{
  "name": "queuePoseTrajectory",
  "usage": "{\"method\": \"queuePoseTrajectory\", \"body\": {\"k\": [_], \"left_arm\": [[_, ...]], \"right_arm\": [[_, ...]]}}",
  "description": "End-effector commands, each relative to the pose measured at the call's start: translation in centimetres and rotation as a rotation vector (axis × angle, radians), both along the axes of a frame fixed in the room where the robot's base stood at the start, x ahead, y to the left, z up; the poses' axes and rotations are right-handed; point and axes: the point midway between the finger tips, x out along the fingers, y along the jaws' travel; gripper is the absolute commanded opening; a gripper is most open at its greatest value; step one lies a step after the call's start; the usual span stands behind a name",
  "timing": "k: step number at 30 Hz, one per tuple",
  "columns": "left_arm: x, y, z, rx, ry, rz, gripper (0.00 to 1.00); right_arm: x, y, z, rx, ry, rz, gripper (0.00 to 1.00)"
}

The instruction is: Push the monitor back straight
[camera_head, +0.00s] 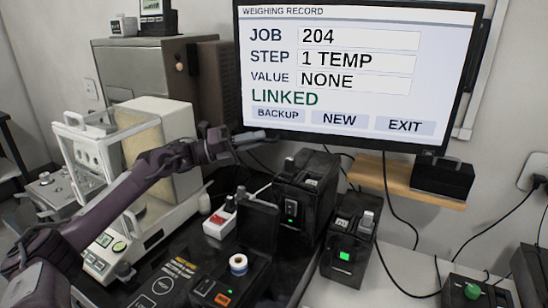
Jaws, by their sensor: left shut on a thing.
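The monitor (350,78) is a large black-framed screen at the upper middle right, in front of the back wall. Its screen reads WEIGHING RECORD, JOB 204, STEP 1 TEMP, VALUE NONE and LINKED, with BACKUP, NEW and EXIT buttons. Its bottom edge slopes down to the right in the picture. My left arm reaches in from the lower left. My left gripper (234,141) is at the monitor's lower left corner, with its jaws shut on the frame edge there; the exact contact is small and partly hidden. My right gripper is not in view.
A white balance (172,130) stands left, behind my arm. Black devices (303,195) and (350,240) another black device stand below the monitor. A wooden shelf (395,180) holds a black box (442,178). Cables hang below.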

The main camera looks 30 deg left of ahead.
Motion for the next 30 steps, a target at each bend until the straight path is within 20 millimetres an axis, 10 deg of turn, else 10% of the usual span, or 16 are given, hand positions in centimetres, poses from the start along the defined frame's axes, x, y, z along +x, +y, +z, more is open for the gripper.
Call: {"method": "queuePoseTrajectory", "body": {"k": [9, 15, 30], "left_arm": [[0.0, 0.2, -0.4, 0.001, 0.013, -0.001, 0.00], [-0.1, 0.2, -0.3, 0.001, 0.008, -0.001, 0.33], [-0.1, 0.2, 2.8, 0.002, -0.003, -0.001, 0.33]], "right_arm": [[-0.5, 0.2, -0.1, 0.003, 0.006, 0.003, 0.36], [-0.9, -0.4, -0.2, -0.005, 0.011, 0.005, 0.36], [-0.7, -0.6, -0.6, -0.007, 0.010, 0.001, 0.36]]}}
